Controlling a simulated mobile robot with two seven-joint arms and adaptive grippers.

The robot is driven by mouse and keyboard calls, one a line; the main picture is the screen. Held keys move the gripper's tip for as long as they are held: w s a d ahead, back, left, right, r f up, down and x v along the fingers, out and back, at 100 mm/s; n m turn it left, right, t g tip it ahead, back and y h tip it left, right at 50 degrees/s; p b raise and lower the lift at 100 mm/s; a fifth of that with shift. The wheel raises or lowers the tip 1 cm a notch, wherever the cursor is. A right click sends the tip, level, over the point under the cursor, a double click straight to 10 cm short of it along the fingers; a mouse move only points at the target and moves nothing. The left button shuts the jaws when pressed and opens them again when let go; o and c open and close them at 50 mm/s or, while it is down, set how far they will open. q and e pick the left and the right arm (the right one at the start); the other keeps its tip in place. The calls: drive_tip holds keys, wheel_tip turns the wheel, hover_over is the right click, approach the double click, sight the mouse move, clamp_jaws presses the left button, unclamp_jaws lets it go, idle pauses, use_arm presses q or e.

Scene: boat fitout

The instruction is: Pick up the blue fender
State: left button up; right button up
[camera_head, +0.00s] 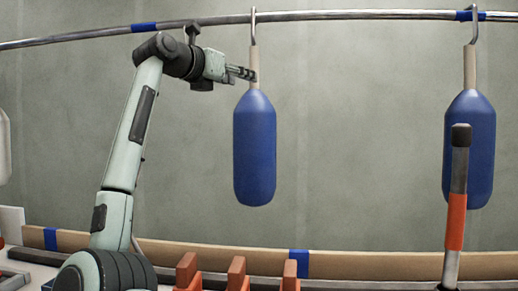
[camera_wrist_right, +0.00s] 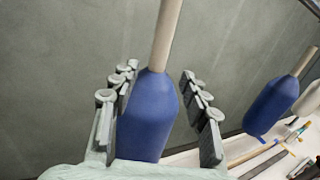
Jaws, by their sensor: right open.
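A blue fender (camera_head: 254,150) with a tan neck hangs from a hook on the rail, near the middle of the head view. My right gripper (camera_head: 243,74) is at its neck, just above the blue body. In the right wrist view, the blue fender (camera_wrist_right: 150,115) stands between the open fingers of my right gripper (camera_wrist_right: 160,110), with its tan neck rising past them. The fingers are on both sides of it; I cannot tell whether they touch it. A second blue fender (camera_head: 481,140) hangs at the right. My left gripper is not in view.
A metal rail (camera_head: 330,14) with blue bands runs along the top. A white fender (camera_head: 3,148) shows at the left edge. An orange-and-black upright handle (camera_head: 456,210) stands before the second blue fender. Orange blocks (camera_head: 236,274) stand below. The space between the fenders is clear.

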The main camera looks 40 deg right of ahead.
drive_tip(key=x, duration=0.8)
drive_tip(key=shift+w+r, duration=0.1)
drive_tip(key=shift+r, duration=0.05)
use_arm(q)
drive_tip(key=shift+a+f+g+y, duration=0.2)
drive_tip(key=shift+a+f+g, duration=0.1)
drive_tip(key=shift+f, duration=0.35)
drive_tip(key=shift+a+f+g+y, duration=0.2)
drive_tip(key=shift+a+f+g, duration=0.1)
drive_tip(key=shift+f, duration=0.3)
use_arm(e)
clamp_jaws()
drive_tip(key=shift+r, duration=0.1)
